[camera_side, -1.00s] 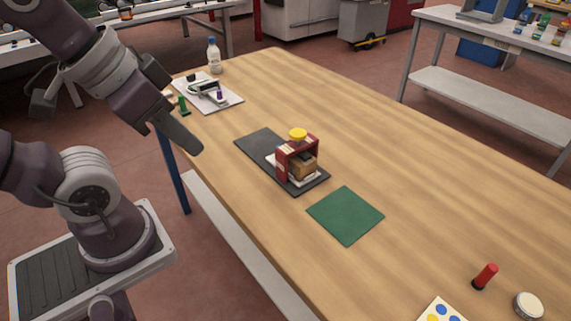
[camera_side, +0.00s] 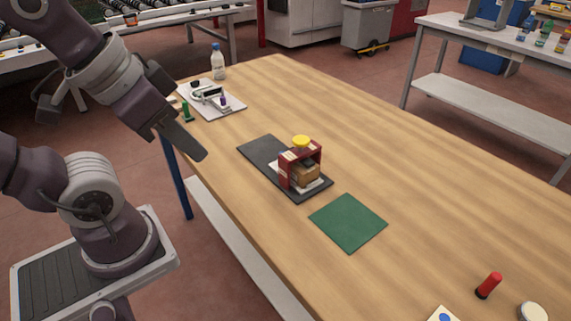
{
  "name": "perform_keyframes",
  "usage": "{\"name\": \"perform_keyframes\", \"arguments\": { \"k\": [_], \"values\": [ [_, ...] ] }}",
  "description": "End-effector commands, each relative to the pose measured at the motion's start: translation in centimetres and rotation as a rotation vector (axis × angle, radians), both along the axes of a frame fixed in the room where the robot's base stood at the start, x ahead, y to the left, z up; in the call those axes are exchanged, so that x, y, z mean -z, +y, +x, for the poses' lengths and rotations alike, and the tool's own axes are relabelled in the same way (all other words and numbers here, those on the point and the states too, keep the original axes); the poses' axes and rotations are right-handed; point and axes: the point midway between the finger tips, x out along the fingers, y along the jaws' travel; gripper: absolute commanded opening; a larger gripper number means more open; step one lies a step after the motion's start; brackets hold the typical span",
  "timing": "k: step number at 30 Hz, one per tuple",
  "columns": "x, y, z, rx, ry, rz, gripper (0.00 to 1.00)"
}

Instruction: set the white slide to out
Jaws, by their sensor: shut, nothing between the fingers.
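A small machine with a red frame (camera_side: 314,158) and a yellow knob (camera_side: 301,141) stands on a dark base plate (camera_side: 262,151) at the middle of the table. A tan block (camera_side: 305,173) sits within the red frame. A flat white piece (camera_side: 322,184) shows at the foot of the frame and may be the white slide; its setting is too small to tell. My gripper (camera_side: 199,154) is shut and empty, pointing down near the table's left edge. It is well left of the machine and touches nothing.
A green mat (camera_side: 348,222) lies in front of the machine. A white board (camera_side: 230,103) with a small device, a green piece (camera_side: 185,111) and a bottle (camera_side: 218,62) are at the back left. The table's right side is clear.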

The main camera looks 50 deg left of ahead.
Motion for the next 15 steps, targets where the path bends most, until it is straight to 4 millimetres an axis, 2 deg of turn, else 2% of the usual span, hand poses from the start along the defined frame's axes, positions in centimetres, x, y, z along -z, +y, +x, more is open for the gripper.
{"name": "perform_keyframes", "arguments": {
  "k": [1, 3, 5, 7, 10, 13, 15],
  "values": [
    [0.0, 0.0, 0.0, 0.0, 0.0, 0.0, 0.02],
    [-0.2, 0.1, 0.3, -0.011, 0.005, -0.003, 0.16],
    [-0.7, 0.3, 1.7, -0.051, 0.026, -0.018, 0.28],
    [-1.4, 1.1, 4.8, -0.145, 0.071, -0.051, 0.4],
    [-1.5, 3.3, 11.3, -0.341, 0.153, -0.113, 0.4],
    [0.7, 6.5, 18.0, -0.547, 0.231, -0.171, 0.4],
    [3.6, 9.2, 22.2, -0.693, 0.284, -0.206, 0.4]
  ]
}}
